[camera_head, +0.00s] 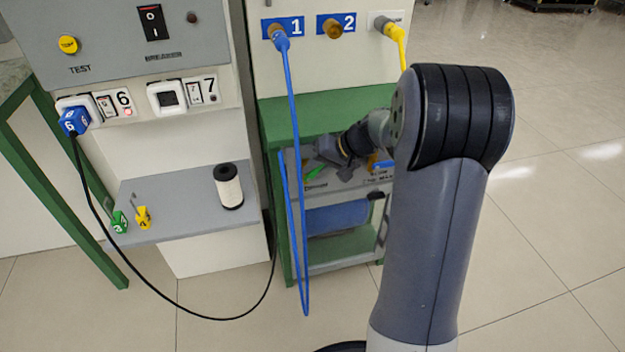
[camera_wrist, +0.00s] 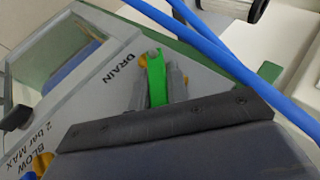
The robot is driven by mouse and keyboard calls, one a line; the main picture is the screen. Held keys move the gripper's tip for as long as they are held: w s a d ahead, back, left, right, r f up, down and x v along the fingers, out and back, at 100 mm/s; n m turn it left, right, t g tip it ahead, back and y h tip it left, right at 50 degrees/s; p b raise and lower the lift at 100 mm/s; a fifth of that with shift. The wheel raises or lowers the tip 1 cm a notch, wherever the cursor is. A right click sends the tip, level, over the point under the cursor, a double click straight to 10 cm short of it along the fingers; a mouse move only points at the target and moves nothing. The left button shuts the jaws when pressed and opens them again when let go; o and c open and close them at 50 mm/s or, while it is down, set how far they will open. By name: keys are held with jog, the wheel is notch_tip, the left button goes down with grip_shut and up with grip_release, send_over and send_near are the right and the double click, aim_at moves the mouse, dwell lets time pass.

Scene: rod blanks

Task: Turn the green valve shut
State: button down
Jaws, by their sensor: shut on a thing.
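The green valve (camera_wrist: 157,82) is a green lever on a brass-coloured fitting, beside the word DRAIN on a grey panel, in the wrist view. In the head view its green handle (camera_head: 314,172) shows small on the grey bench top of the green-framed cabinet. My gripper (camera_wrist: 157,88) is shut on the lever, one grey finger on each side. In the head view my gripper (camera_head: 328,168) is low over the bench top, partly hidden by my arm. The valve's lower part is hidden by my gripper.
A blue hose (camera_head: 292,130) hangs from port 1 in front of the cabinet and crosses the wrist view close to my gripper (camera_wrist: 205,45). A second brass fitting (camera_wrist: 40,163) sits by the BLOW label. A white spool (camera_head: 229,186) stands on the left shelf. The floor at right is clear.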

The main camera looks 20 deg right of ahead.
jog(key=shift+d+f+m+t+y+b, duration=0.25)
jog(key=shift+f+m+y+b, duration=0.2)
jog(key=shift+y+b, duration=0.95)
jog(key=shift+d+f+m+t+y+b, duration=0.15)
jog(key=shift+f+m+t+y+b, duration=0.3)
jog(key=shift+y+b, duration=0.95)
jog(key=shift+d+f+m+t+y+b, duration=0.2)
jog(key=shift+f+m+y+b, duration=0.45)
jog(key=shift+y, duration=1.25)
jog(key=shift+r, duration=0.35)
jog(key=c, duration=1.4)
grip_release()
jog(key=shift+o, duration=0.2)
